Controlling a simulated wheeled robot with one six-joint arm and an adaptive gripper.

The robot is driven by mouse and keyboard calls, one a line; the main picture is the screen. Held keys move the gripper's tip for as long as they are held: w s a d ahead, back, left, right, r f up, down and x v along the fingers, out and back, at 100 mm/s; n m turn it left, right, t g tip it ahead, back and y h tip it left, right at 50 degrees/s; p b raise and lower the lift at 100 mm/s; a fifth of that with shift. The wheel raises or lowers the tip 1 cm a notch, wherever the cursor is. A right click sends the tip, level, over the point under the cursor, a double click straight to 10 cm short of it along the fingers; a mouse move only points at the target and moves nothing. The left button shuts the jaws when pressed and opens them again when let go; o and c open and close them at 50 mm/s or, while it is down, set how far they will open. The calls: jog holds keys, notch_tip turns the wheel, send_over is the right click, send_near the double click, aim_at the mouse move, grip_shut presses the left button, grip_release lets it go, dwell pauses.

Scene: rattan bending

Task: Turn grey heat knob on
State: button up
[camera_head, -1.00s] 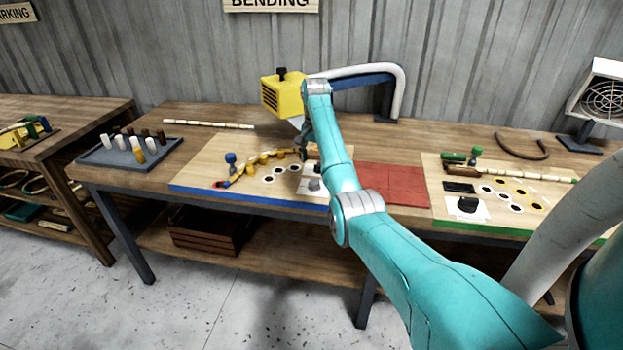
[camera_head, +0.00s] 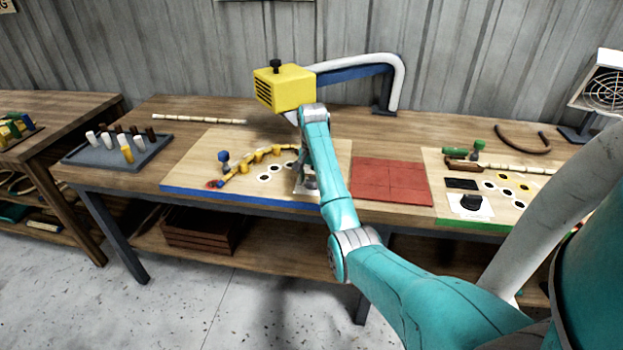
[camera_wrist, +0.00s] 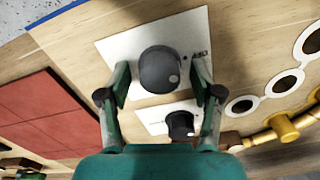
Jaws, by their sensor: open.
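The grey heat knob (camera_wrist: 160,70) is a round dial with a light dot, on a white plate (camera_wrist: 115,48) with small markings beside it. My gripper (camera_wrist: 160,74) is open, with one finger on each side of the grey knob in the wrist view. A gap shows between each finger and the knob; I cannot tell the height difference. In the head view my gripper (camera_head: 306,180) is low over the blue-edged board (camera_head: 215,190), and my arm hides the knob there. A smaller black knob (camera_wrist: 181,124) on its own plate lies between the finger bases.
Yellow pegs hold a curved rattan piece (camera_head: 250,163) beside the knobs. A yellow heater box (camera_head: 285,88) hangs on a blue and white arm above. A red mat (camera_head: 392,182) and a green-edged board (camera_head: 485,212) lie to the right. A peg tray (camera_head: 118,150) stands left.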

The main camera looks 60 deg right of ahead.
jog(key=c, duration=1.1)
jog(key=shift+c, duration=0.2)
jog(key=shift+m, duration=0.3)
jog(key=m, duration=0.8)
jog(key=shift+m, duration=0.3)
jog(key=m, duration=0.4)
jog(key=shift+m, duration=2.4)
